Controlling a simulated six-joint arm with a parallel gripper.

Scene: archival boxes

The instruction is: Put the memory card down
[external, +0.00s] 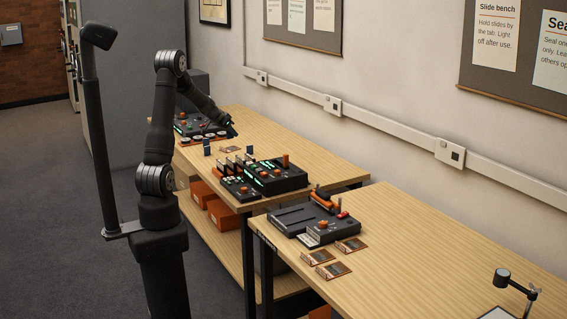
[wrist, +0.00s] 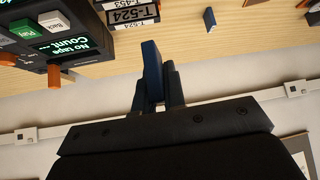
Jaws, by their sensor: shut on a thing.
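A blue memory card (wrist: 152,65) is between the fingers of my gripper (wrist: 158,98) in the wrist view and sticks out past the fingertips. In the external view my gripper (external: 229,130) is over the far table, near its back edge by the wall. The card is too small there to tell apart clearly from the fingers. My gripper is shut on the card. Whether the card touches the table cannot be told.
A small blue upright piece (wrist: 210,19) stands on the table. A dark device (wrist: 58,40) with buttons and a lit display is at upper left in the wrist view. Another control unit (external: 265,177) stands nearer on the far table. The near table (external: 430,240) has much bare surface.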

